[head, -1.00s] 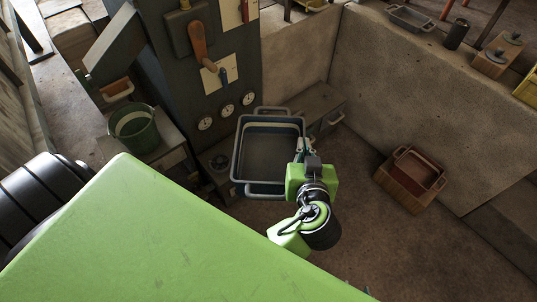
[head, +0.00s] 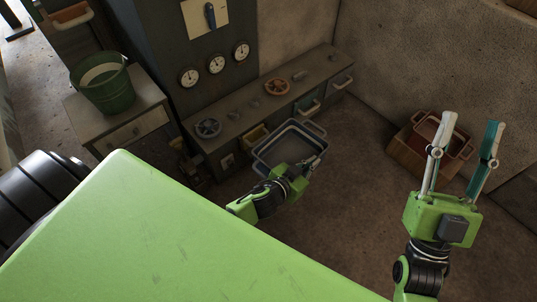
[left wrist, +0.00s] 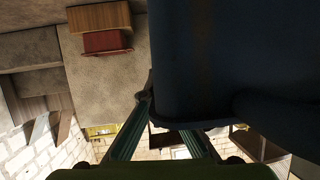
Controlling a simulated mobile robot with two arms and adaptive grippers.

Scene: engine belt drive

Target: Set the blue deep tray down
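The blue deep tray (head: 284,147) is low in front of the long bench in the head view, level and empty inside. I cannot tell whether its bottom touches the floor. My left gripper (head: 311,163) is at the tray's near right side, its fingers closed in at the rim or handle there. In the left wrist view the tray's dark blue wall (left wrist: 225,60) fills the upper right, and the fingers converge at its edge; the exact contact is hidden. My right gripper (head: 467,137) is raised at the right, fingers wide apart and empty.
The grey bench (head: 240,118) with handwheels and drawers runs behind the tray. A green bucket (head: 108,92) stands on a cabinet at the left. A reddish tray on a wooden box (head: 408,155) is at the right. Floor between is clear.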

